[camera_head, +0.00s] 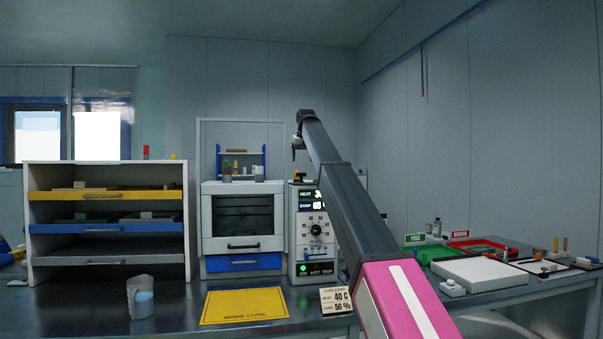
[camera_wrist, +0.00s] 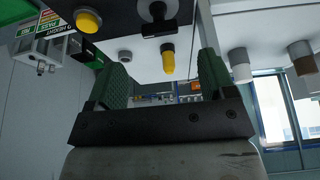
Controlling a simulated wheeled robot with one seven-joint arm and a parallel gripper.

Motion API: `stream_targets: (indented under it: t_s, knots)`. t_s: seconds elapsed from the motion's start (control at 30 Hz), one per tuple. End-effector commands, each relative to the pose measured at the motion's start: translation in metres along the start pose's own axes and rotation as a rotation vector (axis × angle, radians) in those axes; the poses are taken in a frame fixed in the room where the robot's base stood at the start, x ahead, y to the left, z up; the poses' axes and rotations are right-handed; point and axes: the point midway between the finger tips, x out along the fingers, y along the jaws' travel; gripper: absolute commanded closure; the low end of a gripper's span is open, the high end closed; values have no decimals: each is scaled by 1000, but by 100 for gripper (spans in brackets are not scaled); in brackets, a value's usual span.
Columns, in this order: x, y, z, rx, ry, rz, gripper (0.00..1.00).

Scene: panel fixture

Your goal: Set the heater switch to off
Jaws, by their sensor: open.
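The heater unit (camera_head: 317,238) stands at the centre of the bench in the head view. My gripper (camera_head: 296,146) is raised above and behind the unit's top, small and dark in the head view. In the wrist view my gripper (camera_wrist: 164,88) shows two green fingers spread apart, with nothing between them.
An oven-like cabinet (camera_head: 243,216) stands left of the unit, and a shelf rack (camera_head: 107,167) stands farther left. A yellow mat (camera_head: 244,306), a cup (camera_head: 140,297) and a small sign (camera_head: 336,300) are on the front bench. A red tray (camera_head: 472,244) lies at right.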

Motion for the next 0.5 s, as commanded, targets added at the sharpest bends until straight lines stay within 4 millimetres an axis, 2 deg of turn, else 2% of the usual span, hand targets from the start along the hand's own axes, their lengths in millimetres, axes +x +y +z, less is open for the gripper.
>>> stream_targets:
  t_s: [0.1, 0.3, 0.5]
  knots:
    - [24, 0, 1, 0, -3, 0, 23]
    - [56, 0, 1, 0, -2, 0, 23]
    - [69, 0, 0, 0, 0, 0, 23]
